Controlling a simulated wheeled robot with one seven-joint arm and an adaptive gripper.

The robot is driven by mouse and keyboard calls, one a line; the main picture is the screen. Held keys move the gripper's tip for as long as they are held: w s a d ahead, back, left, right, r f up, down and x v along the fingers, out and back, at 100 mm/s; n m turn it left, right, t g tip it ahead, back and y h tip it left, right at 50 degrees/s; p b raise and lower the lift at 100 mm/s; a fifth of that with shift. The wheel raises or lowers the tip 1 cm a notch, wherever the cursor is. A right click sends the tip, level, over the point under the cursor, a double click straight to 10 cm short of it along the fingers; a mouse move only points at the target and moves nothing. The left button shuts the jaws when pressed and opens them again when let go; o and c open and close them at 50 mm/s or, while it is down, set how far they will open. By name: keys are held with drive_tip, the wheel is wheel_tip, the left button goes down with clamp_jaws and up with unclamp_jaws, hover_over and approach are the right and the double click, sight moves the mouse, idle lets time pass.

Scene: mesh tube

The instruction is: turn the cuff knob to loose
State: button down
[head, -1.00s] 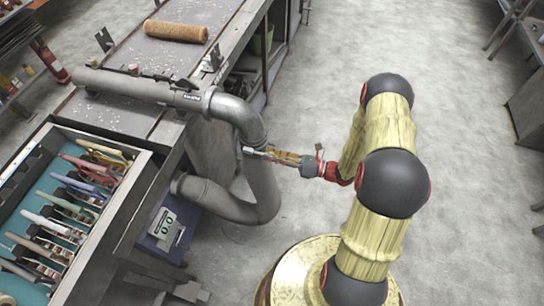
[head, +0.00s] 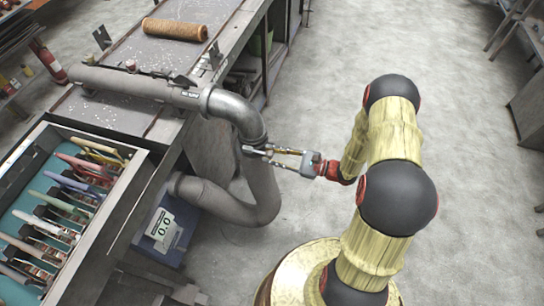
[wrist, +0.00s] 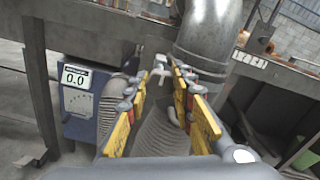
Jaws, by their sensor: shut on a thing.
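A bent grey metal pipe (head: 230,108) comes off the bench and meets a ribbed grey hose (head: 262,190) at a cuff. My gripper (head: 252,150) is at this cuff, coming from the right. In the wrist view the yellow fingers (wrist: 165,82) close on a small pale knob (wrist: 158,63) just below the metal pipe's end (wrist: 205,45). The hose (wrist: 160,130) hangs between and behind the fingers. The knob is mostly hidden by the fingertips in the head view. I cannot read any mark on it.
A blue box with a display reading 0.0 (head: 163,230) stands under the bench. An open drawer of tools (head: 70,200) is at the left. A brown roll (head: 174,29) lies on the bench (head: 130,50). The floor (head: 450,160) at the right is clear.

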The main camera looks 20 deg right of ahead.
drive_tip(key=n, duration=0.1)
drive_tip(key=n+b, duration=0.1)
drive_tip(key=n, duration=0.1)
drive_tip(key=n+b, duration=0.1)
drive_tip(key=shift+f+n, duration=0.25)
drive_tip(key=shift+n, duration=0.05)
drive_tip(key=n+b, duration=0.3)
drive_tip(key=n, duration=0.1)
drive_tip(key=shift+n, duration=0.3)
drive_tip(key=n+b, duration=0.3)
drive_tip(key=n, duration=0.1)
drive_tip(key=shift+n, duration=0.3)
drive_tip(key=shift+r+n+b, duration=0.25)
drive_tip(key=shift+n+b, duration=1.4)
drive_tip(key=shift+n, duration=0.15)
drive_tip(key=shift+w, duration=0.1)
drive_tip(key=c, duration=1.6)
unclamp_jaws()
drive_tip(key=shift+o, duration=0.5)
